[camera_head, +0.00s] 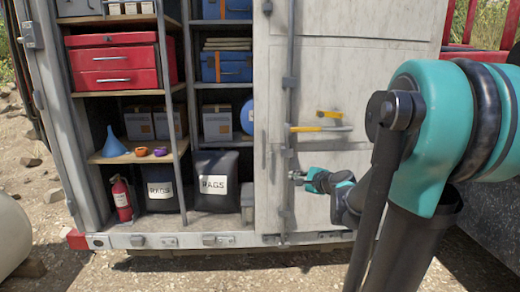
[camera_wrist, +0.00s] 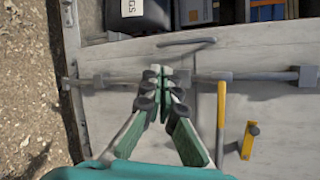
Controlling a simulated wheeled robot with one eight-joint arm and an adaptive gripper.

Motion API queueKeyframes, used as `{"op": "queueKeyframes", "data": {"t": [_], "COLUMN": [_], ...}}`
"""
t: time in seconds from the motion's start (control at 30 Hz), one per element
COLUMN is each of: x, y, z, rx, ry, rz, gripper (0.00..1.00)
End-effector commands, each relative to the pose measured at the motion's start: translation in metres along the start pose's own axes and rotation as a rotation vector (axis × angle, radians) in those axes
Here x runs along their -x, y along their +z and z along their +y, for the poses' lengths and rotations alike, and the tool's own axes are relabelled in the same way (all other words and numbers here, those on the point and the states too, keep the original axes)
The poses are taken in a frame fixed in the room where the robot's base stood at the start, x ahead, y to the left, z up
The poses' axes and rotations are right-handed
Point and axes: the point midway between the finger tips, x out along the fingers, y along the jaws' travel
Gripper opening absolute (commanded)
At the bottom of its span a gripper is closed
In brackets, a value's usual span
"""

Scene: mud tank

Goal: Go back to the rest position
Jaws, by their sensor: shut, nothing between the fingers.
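My gripper (camera_head: 299,176) is in front of the closed white door panel (camera_head: 325,70) of the container, beside the upright locking rod (camera_head: 288,110) and below the yellow handles. In the wrist view the fingertips of my gripper (camera_wrist: 161,72) are together and empty. They overlap the locking rod (camera_wrist: 215,76) and point toward a grey handle bar (camera_wrist: 187,42). I cannot tell whether they touch the door or rod. My teal and black arm fills the right of the head view.
Yellow-handled bars stick out from the door, one (camera_head: 318,128) in the head view. The open left half holds shelves with a red toolbox (camera_head: 115,62), a blue funnel (camera_head: 112,145), rags bags (camera_head: 216,182) and a fire extinguisher (camera_head: 121,198). Gravel ground lies left and in front.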

Motion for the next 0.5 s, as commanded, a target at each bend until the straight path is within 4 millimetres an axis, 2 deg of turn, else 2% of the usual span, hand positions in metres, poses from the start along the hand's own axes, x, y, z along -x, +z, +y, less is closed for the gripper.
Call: {"op": "queueKeyframes", "data": {"t": [0.03,0.13,0.3,0.4,0.5], "x": [0.01,0.033,0.091,0.127,0.158], "y": [0.012,0.023,0.014,-0.001,-0.016], "z": [0.032,0.095,0.192,0.233,0.259], "rx": [0.151,0.461,0.951,1.182,1.347], "ry": [0.086,0.266,0.585,0.757,0.895], "rz": [-0.008,-0.029,-0.097,-0.144,-0.185], "gripper": [0.0,0.0,0.0,0.0,0.0]}}
